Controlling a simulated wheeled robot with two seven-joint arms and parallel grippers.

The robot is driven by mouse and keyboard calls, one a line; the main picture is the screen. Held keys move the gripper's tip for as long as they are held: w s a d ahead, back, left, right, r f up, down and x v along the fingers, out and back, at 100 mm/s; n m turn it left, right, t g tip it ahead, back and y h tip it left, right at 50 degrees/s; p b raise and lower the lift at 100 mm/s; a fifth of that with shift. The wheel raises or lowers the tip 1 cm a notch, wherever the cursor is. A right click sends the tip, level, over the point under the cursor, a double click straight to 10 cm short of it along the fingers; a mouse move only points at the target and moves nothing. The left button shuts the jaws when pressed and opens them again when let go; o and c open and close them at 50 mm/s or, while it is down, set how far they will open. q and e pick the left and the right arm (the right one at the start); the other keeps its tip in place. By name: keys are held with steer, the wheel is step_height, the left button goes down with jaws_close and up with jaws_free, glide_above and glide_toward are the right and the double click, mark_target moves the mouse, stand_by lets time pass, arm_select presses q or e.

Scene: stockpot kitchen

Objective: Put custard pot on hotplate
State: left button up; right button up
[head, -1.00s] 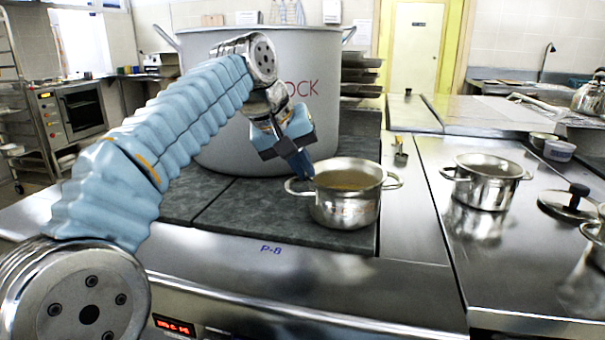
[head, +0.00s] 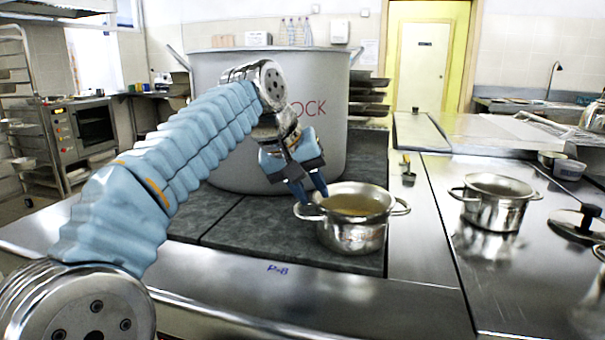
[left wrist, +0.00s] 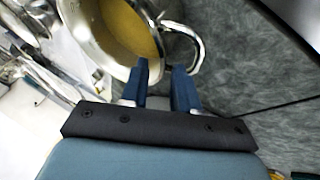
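A steel pot with yellow contents, the custard pot (head: 352,236), sits upright on the dark hotplate surface (head: 262,235), near its front right corner, with a loop handle on each side. My left gripper (head: 316,199) is at the pot's left handle, with its two blue fingers pointing down. In the left wrist view, the fingers (left wrist: 162,75) are apart, by the pot's rim and handle (left wrist: 196,50). I cannot tell whether they touch the handle. My right gripper is not in view.
A large grey stockpot (head: 225,120) stands behind my left arm on the dark surface. Another steel pot (head: 495,208) and a lid (head: 580,222) are on the steel counter at right. A small brush-like tool (head: 408,170) lies behind the custard pot.

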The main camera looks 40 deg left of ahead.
arm_select(q)
steer(key=p+v, duration=0.1)
steer(key=v, duration=1)
steer(key=shift+s+r+p, duration=0.2)
steer(key=shift+r+p, duration=0.2)
